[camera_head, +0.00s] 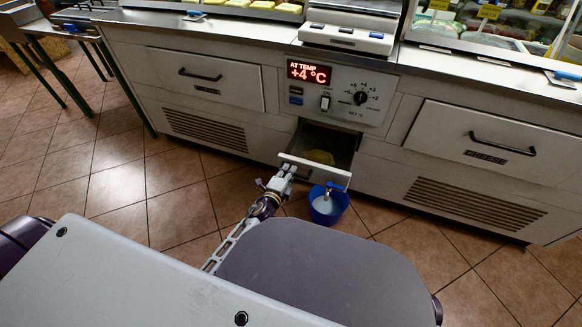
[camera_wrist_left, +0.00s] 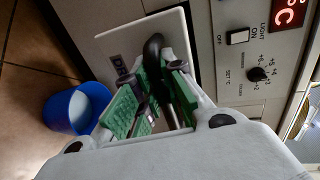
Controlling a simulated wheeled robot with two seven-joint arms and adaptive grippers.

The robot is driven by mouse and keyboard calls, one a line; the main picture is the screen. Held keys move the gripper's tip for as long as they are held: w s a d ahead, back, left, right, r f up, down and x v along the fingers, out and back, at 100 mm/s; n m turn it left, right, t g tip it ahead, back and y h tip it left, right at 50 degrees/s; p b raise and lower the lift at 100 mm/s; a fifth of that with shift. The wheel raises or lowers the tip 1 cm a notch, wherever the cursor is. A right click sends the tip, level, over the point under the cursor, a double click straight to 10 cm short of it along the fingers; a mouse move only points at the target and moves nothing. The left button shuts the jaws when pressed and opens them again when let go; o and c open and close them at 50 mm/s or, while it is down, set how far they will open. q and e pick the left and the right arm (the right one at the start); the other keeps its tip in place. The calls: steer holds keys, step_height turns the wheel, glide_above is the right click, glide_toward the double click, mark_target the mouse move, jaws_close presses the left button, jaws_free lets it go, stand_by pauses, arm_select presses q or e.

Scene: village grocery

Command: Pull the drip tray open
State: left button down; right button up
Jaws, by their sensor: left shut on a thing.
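The drip tray (camera_head: 316,171) is a small drawer under the control panel in the head view. It stands partly open, with its inside showing and something yellowish in it. Its pale front (camera_wrist_left: 110,42), with a partly hidden dark label, shows in the left wrist view. My left gripper (camera_head: 284,175) is at the left part of the tray front. In the wrist view its green-padded fingers (camera_wrist_left: 157,95) are shut on the tray's black handle (camera_wrist_left: 153,48). The lower part of the handle is hidden between the fingers. My right gripper is not in view.
A blue bucket (camera_head: 328,207) with pale contents stands on the tiled floor just below the tray front. Closed drawers with black handles flank the panel (camera_head: 338,92). A scale (camera_head: 347,38) is on the counter above. Tiled floor is free to the left.

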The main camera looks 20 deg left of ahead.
arm_select(q)
steer(key=shift+f+v, duration=0.2)
steer(key=shift+v, duration=0.8)
steer(key=shift+f+v, duration=0.2)
steer(key=shift+v, duration=0.75)
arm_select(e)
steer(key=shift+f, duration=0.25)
arm_select(q)
steer(key=shift+s, duration=0.1)
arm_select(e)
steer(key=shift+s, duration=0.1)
arm_select(q)
steer(key=c, duration=1.5)
jaws_free()
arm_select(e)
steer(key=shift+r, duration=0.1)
arm_select(q)
steer(key=v, duration=1.1)
steer(key=shift+s, duration=0.4)
